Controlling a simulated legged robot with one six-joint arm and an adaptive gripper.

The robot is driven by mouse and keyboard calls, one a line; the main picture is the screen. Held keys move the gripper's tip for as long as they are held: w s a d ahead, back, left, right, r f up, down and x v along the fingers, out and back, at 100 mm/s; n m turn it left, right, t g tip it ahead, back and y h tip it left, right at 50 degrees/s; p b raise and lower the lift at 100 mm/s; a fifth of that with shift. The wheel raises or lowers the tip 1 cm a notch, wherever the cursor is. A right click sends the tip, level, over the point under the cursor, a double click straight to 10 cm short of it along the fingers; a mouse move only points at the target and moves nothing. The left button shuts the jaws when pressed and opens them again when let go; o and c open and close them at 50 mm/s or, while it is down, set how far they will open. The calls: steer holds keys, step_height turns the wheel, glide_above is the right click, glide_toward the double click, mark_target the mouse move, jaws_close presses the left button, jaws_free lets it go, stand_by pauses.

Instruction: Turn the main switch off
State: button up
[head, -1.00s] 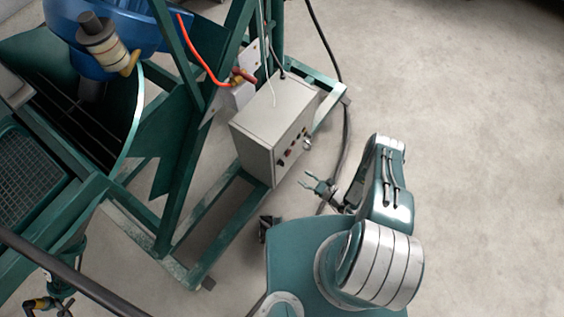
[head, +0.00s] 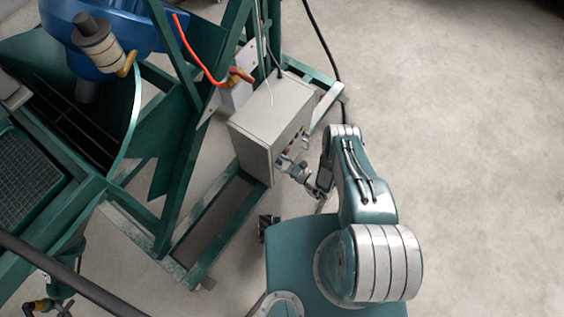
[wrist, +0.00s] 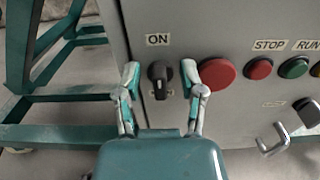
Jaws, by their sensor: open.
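The main switch is a black rotary knob (wrist: 160,78) on the grey control box, under an "ON" label (wrist: 158,40). Its white-marked handle points roughly up and down. My gripper (wrist: 164,82) is open in the wrist view, with one finger on each side of the knob and apart from it as far as I can tell. The right finger overlaps the left edge of a large red button (wrist: 216,74). In the head view my gripper (head: 287,168) is at the front face of the control box (head: 262,150); the knob is too small to make out there.
Right of the knob are a red STOP button (wrist: 258,69), a green RUN button (wrist: 293,67), a black key-type knob (wrist: 306,112) and a protruding metal handle (wrist: 272,138). A green steel frame (head: 215,225) surrounds the box. Open floor lies to the right.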

jaws_close()
steer(key=n, duration=0.4)
steer(key=shift+s+a+n, duration=0.1)
steer(key=shift+s+n, duration=0.1)
steer(key=shift+n, duration=0.1)
steer(key=n, duration=0.4)
steer(key=shift+s+a+f+n, duration=0.15)
steer(key=shift+f+n, duration=0.05)
steer(key=shift+n, duration=0.1)
steer(key=shift+s+a+f+n, duration=0.1)
steer(key=shift+f+n, duration=0.05)
steer(key=shift+n, duration=1.3)
steer(key=shift+s+d+f+n, duration=0.1)
steer(key=shift+n, duration=1.4)
steer(key=shift+s+a+f+n, duration=0.1)
steer(key=shift+f+n, duration=0.05)
steer(key=shift+n, duration=1.3)
